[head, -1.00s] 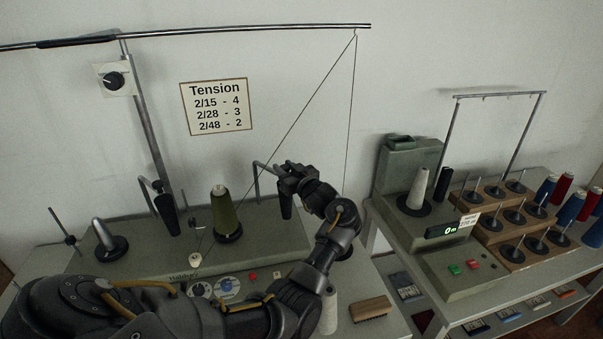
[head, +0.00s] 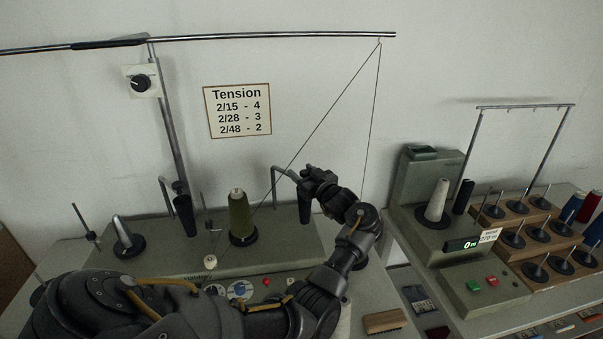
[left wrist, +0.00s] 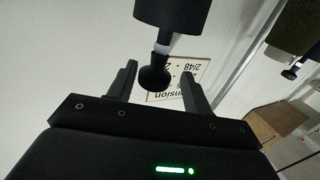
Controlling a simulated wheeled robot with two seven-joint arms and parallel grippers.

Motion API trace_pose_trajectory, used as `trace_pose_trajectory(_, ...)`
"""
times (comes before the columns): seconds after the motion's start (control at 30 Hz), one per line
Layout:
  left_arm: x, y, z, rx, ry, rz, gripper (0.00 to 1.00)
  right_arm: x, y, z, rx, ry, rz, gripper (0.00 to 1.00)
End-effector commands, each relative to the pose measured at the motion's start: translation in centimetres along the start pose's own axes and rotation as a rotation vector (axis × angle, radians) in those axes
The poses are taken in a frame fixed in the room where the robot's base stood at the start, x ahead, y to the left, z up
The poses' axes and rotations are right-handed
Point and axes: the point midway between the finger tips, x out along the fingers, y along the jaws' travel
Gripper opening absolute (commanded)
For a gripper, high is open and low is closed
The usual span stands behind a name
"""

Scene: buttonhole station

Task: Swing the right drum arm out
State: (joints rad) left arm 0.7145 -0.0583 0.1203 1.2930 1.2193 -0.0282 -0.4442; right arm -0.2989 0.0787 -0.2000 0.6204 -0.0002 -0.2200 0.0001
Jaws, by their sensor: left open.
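The right drum arm is a bent grey rod (head: 283,170) with a black tapered drum (head: 304,207) hanging at its end, on the right side of the winder. My left gripper (head: 312,176) is at the top of that drum, partly covering the rod's end. In the left wrist view, my left gripper (left wrist: 158,72) is open. A black rounded knob (left wrist: 153,78) on a pale neck lies between its two fingers, with a black cylinder (left wrist: 172,15) beyond it. I see no clear contact with either finger. My right gripper is not in view.
An olive cone (head: 240,215) stands just left of the right drum. The left drum (head: 184,212) hangs farther left. A thread runs from the overhead bar (head: 270,37) down past my gripper. A second winder (head: 470,280) with peg racks stands at right.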

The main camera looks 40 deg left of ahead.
Motion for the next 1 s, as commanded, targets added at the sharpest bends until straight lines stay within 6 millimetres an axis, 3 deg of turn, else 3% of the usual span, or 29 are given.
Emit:
trace_pose_trajectory(0.17, -0.8, 0.1, 0.2, -0.002, -0.001, 0.003, 0.50, 0.4, 0.0, 0.0, 0.000, 0.000, 0.000, 0.36)
trace_pose_trajectory(0.5, -7.2, 0.2, 0.4, -0.004, -0.002, 0.005, 0.50, 2.4, 0.0, 0.3, 0.000, -0.001, 0.000, 0.36)
trace_pose_trajectory(0.7, -9.9, 0.1, 0.2, -0.001, -0.001, 0.002, 0.50, 3.1, 0.0, 0.4, 0.000, -0.001, 0.001, 0.36)
trace_pose_trajectory(1.0, -10.8, 0.1, 0.0, 0.000, -0.001, 0.000, 0.50, 3.2, 0.0, 0.4, 0.000, -0.002, 0.001, 0.36)
